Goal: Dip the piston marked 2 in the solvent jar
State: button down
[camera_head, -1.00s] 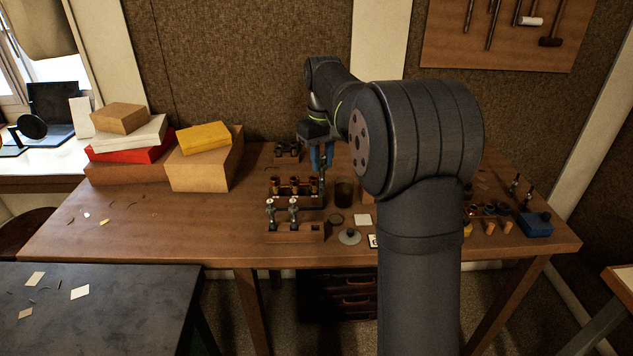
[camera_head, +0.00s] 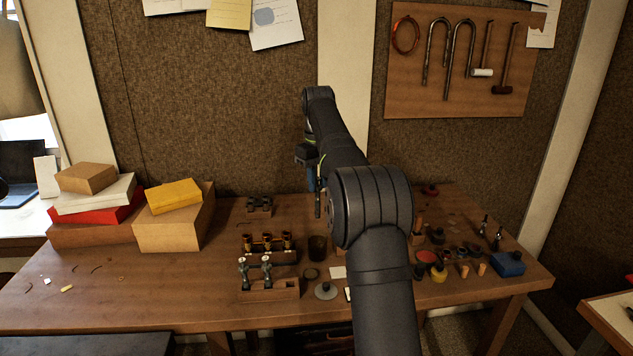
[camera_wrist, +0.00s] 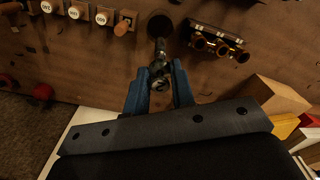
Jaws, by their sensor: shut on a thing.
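My gripper (camera_head: 314,185) is shut on a slim metal piston, held upright above the table. In the wrist view the piston (camera_wrist: 160,62) sits between the blue fingers (camera_wrist: 160,85), pointing toward the dark opening of the jar (camera_wrist: 160,22). Its number cannot be read. The brown solvent jar (camera_head: 318,249) stands open below the piston's lower end, and a gap shows between them in the head view. Two other silver-topped pistons (camera_head: 243,272) (camera_head: 267,267) stand in a wooden rack (camera_head: 278,290) at the front, left of the jar.
Brass tubes (camera_head: 267,243) stand in a block left of the jar; they also show in the wrist view (camera_wrist: 221,45). A round knobbed lid (camera_head: 326,291) and a ring (camera_head: 310,274) lie in front. Stacked boxes (camera_head: 172,225) stand left. Small pots and corks crowd the right.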

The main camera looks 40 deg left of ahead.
aim_at(318, 217)
jog(key=shift+f, duration=5.9)
jog(key=shift+f, duration=0.25)
jog(key=shift+r, duration=0.1)
dwell(0.8)
jog(key=shift+r, duration=1.45)
